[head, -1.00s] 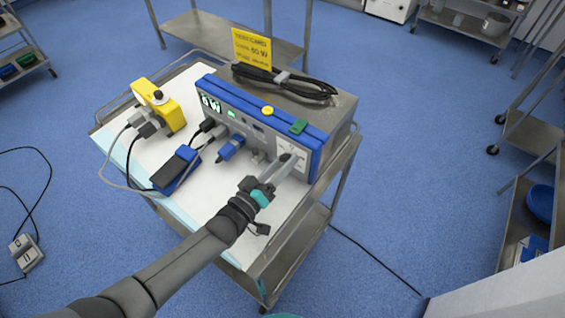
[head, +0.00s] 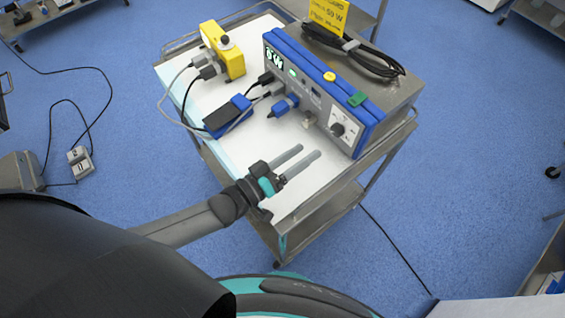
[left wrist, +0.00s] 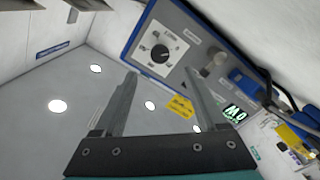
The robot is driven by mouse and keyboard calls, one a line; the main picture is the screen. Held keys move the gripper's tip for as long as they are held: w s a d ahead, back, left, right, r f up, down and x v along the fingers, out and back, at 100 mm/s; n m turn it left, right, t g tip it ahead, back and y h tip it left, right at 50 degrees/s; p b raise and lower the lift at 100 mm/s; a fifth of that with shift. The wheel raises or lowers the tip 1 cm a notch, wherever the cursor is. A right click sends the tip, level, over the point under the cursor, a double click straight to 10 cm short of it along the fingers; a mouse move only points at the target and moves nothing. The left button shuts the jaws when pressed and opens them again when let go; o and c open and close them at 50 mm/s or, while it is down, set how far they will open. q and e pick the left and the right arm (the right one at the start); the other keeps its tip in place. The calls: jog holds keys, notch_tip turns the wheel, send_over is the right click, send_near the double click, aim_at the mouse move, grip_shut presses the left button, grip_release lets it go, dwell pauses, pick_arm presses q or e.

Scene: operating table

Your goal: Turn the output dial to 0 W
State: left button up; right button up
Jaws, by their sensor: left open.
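The output dial (head: 337,130) is a dark round knob on a white square scale at the right end of the blue-framed generator's front panel. It also shows in the left wrist view (left wrist: 160,53), above and between my finger tips. The generator (head: 376,130) has a lit display (head: 273,57) that appears to read 0 W; it shows turned over in the left wrist view (left wrist: 233,113). My left gripper (head: 308,152) is open and empty in front of the panel, apart from the dial. My right gripper is out of view.
A yellow device (head: 222,51) and a blue-and-black pedal (head: 228,116) with cables stand left on the white-topped cart (head: 270,139). A yellow card (head: 328,15) and coiled black cable (head: 365,55) are on top of the generator. A cable crosses the floor at right.

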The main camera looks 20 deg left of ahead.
pick_arm(q)
jog(key=v, duration=0.5)
jog(key=shift+s+a, duration=0.2)
jog(key=shift+s, duration=0.05)
jog(key=shift+d, duration=0.15)
